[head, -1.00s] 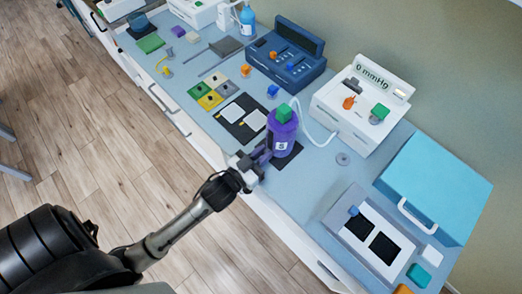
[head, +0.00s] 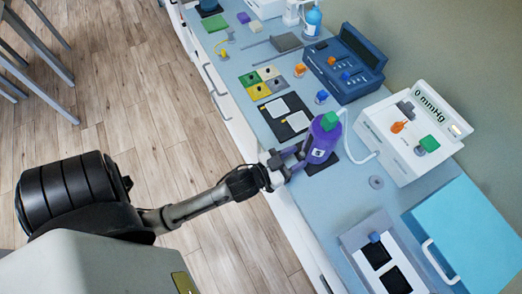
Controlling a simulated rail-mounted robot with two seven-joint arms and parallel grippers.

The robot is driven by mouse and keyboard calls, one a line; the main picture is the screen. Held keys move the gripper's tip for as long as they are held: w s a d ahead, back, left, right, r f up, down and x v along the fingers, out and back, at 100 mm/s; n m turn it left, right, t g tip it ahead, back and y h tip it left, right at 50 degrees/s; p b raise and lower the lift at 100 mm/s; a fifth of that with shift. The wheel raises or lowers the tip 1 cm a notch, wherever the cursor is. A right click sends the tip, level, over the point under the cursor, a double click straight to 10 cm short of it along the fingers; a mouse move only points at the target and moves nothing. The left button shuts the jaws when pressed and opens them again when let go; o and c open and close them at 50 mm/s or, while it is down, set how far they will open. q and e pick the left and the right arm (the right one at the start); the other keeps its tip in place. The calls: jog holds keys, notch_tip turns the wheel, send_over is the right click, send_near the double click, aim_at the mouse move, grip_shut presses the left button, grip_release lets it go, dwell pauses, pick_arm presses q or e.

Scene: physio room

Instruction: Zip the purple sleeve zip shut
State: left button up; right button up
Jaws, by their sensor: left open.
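The purple sleeve (head: 324,138) stands on a dark pad (head: 318,168) near the front edge of the counter. It has a green top, a white label on its near side and a pale hose leading to the white pressure unit (head: 408,138). My left gripper (head: 296,154) is open at the sleeve's left side, its fingers close to the purple surface. I cannot tell whether they touch it. The zip and its slider cannot be made out at this size; the gripper may cover part of them. My right gripper is not in view.
Behind stands a dark blue unit (head: 343,64) with coloured knobs. To the left lie a black board with two white pads (head: 286,117) and coloured tiles (head: 262,82). At right are a grey two-pad device (head: 358,239) and a light blue box (head: 475,235). Floor is clear in front.

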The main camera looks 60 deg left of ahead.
pick_arm(q)
jog(key=s+a, duration=0.1)
jog(key=s, duration=1.2)
jog(key=shift+a+p, duration=0.15)
jog(key=shift+p, duration=0.2)
